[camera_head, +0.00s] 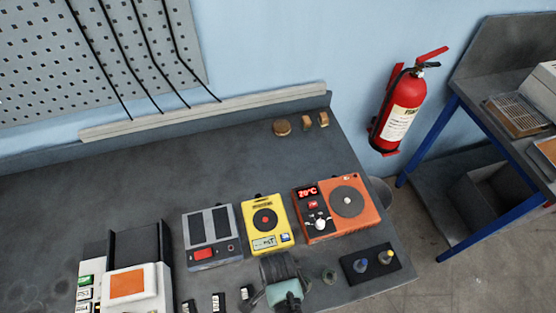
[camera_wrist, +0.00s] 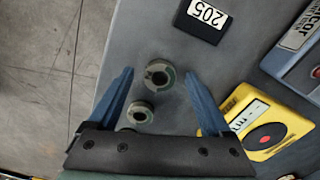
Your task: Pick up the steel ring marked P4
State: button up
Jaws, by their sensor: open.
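My gripper (camera_wrist: 160,73) is open in the wrist view, with its two blue fingers apart and nothing held. A grey-green steel ring (camera_wrist: 159,76) lies on the bench between the fingertips, apart from both. A second similar ring (camera_wrist: 140,113) lies nearer the dark palm, by the left finger. Part of another round shape shows at the palm's edge. No P4 mark is legible on any of them. In the head view my gripper (camera_head: 281,270) is over the bench front, and a ring (camera_head: 328,275) lies to its right.
A black block marked 205 (camera_wrist: 203,18) lies beyond the fingertips. A yellow device (camera_wrist: 262,122) is close to the right finger. The bench edge runs along the left in the wrist view. A dark pad (camera_head: 370,262) with small knobs is at the bench's right front.

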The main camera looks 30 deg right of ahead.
grip_shut()
dwell(0.4)
jog(key=shift+r, duration=0.1)
